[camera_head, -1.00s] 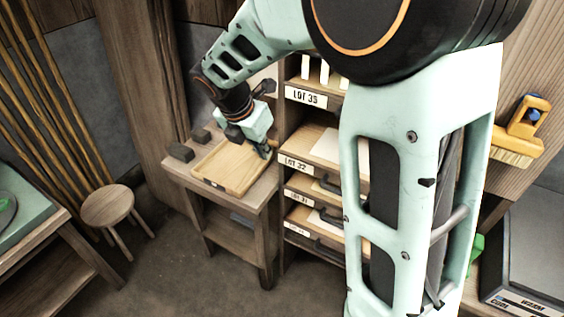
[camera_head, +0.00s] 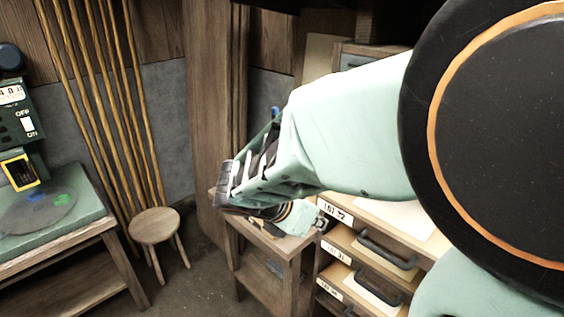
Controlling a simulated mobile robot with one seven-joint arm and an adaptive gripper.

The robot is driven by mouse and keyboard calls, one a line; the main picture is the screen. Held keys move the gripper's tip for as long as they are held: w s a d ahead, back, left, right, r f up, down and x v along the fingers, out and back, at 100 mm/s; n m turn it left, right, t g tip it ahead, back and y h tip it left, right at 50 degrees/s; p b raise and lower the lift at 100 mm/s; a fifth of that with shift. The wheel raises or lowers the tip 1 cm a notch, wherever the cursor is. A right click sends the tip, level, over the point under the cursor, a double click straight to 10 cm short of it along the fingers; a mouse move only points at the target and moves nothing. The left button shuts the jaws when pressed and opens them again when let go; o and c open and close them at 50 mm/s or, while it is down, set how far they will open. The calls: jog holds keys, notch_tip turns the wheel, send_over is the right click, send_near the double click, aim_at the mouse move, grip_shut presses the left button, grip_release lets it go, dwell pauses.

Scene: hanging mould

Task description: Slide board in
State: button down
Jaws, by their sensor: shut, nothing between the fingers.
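My gripper (camera_head: 319,223) is shut and empty, at the left front of the rack by the shelf labelled LOT 32 (camera_head: 338,212). It is small and partly covered by my arm. The rack's shelves hold boards with pale sheets (camera_head: 405,214) and dark handles. The side table (camera_head: 285,243) stands just left of the rack, with most of its top behind my arm. The wooden board that lay on this table earlier is not visible now. I cannot tell whether it is hidden or has moved.
A round wooden stool (camera_head: 154,226) stands on the floor to the left. A green-topped bench (camera_head: 75,222) with a machine is at the far left. Tall poles (camera_head: 105,100) lean on the wall. Some floor is clear between stool and side table.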

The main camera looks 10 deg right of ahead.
aim_at(353, 210)
jog(key=shift+w+d+f+b, duration=0.95)
jog(key=shift+w+d, duration=0.05)
jog(key=shift+d, duration=0.3)
jog(key=shift+w+d+f+b, duration=0.95)
jog(key=shift+w+d+f, duration=0.05)
jog(key=shift+d, duration=0.3)
jog(key=shift+w+d+f+b, duration=0.95)
jog(key=shift+w+d, duration=0.05)
jog(key=shift+d, duration=0.3)
jog(key=shift+w+d+r+p, duration=0.1)
jog(key=shift+w+d+p, duration=0.2)
jog(key=shift+w+d, duration=0.55)
jog(key=shift+w+d+p, duration=0.3)
jog(key=shift+w+d, duration=0.35)
jog(key=shift+d, duration=0.4)
